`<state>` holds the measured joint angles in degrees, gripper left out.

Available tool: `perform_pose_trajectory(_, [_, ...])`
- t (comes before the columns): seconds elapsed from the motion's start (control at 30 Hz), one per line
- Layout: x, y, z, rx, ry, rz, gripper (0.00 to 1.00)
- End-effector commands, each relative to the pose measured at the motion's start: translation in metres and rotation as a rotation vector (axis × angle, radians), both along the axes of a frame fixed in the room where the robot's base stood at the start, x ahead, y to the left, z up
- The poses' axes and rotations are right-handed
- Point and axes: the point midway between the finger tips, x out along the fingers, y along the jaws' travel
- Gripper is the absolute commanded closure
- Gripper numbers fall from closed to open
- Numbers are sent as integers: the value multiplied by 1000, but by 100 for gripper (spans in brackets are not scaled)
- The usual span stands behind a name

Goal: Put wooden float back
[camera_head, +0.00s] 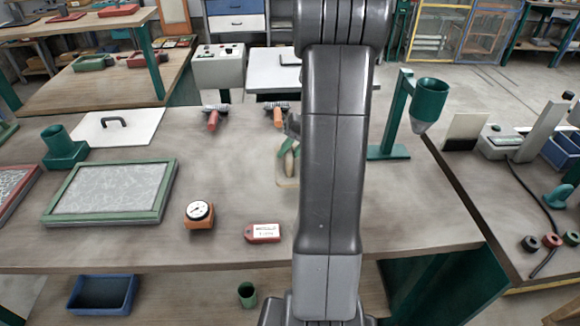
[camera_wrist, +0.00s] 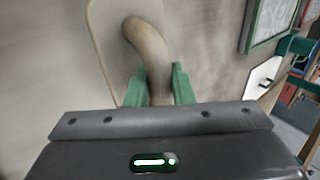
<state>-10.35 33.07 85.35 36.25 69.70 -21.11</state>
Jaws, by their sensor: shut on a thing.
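The wooden float (camera_wrist: 105,45) has a pale flat board and a curved brown wooden handle. In the wrist view the green fingers of my gripper (camera_wrist: 159,88) are on both sides of the handle, shut on it. In the head view the float (camera_head: 282,184) shows just left of my arm, over the middle of the workbench (camera_head: 240,240), with the green fingertips (camera_head: 288,150) at its handle. My arm hides its right part. I cannot tell whether the board touches the bench top.
Two orange-handled rollers (camera_head: 213,118) (camera_head: 277,118) lie behind the float. A green-framed panel (camera_head: 110,190), a dial gauge (camera_head: 199,213) and a red tag (camera_head: 263,233) are on the bench. A green funnel stand (camera_head: 390,152) stands right. Bare bench lies around the float's left and front.

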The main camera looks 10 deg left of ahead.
Motion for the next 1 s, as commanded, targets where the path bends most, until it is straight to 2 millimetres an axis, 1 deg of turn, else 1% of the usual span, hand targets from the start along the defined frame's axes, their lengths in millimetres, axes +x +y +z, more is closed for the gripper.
perform_pose_trajectory(0.07, [-1, 0, -11, 0, 3, -1, 100])
perform_pose_trajectory(0.27, [0, 0, -26, 1, 2, 0, 100])
perform_pose_trajectory(0.4, [0, 0, -46, 0, 3, -1, 100])
perform_pose_trajectory(0.5, [0, 0, -55, 0, 2, -1, 100])
perform_pose_trajectory(0.73, [0, 0, -56, 0, -1, -1, 100])
perform_pose_trajectory(0.83, [0, 0, -60, 0, -1, -1, 100])
perform_pose_trajectory(0.87, [0, 0, -60, 0, -1, -1, 77])
perform_pose_trajectory(0.9, [0, 0, -59, 0, -1, -1, 69])
perform_pose_trajectory(0.97, [0, 0, -59, 0, -1, -1, 57])
perform_pose_trajectory(1.0, [0, 0, -59, 0, -1, -1, 57])
